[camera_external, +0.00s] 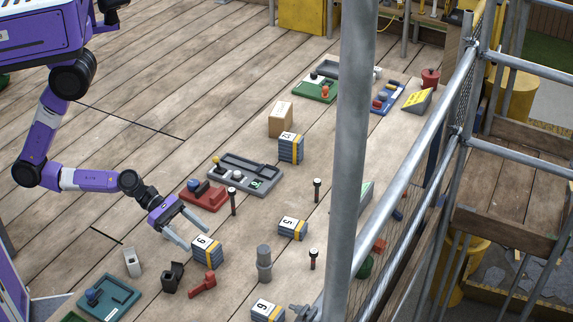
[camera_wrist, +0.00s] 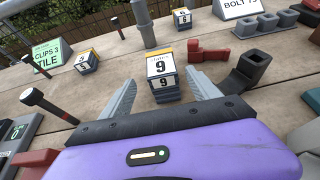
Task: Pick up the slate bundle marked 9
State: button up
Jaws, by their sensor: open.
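The slate bundle marked 9 (camera_wrist: 163,87) is a small grey stack with a yellow band and a white label. It stands upright on the planks, centred ahead of my gripper (camera_wrist: 161,84) in the wrist view. My gripper is open and empty, with one finger on each side of the bundle's near end. In the external view my gripper (camera_external: 197,240) reaches down beside the same bundle (camera_external: 208,253). Whether a finger touches it, I cannot tell.
Bundles marked 5 (camera_external: 292,230) and 12 (camera_external: 290,150), and one reading 6 (camera_external: 267,312), stand apart. A scaffold pole (camera_external: 350,160) crosses the external view.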

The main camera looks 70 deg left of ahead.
aim_at(219, 259)
jog(key=x, duration=0.3)
jog(key=p+x, duration=0.1)
jog(key=x, duration=0.2)
jog(key=shift+s+d+f, duration=0.1)
jog(key=shift+d+f, duration=0.15)
jog(key=shift+f, duration=0.05)
grip_shut()
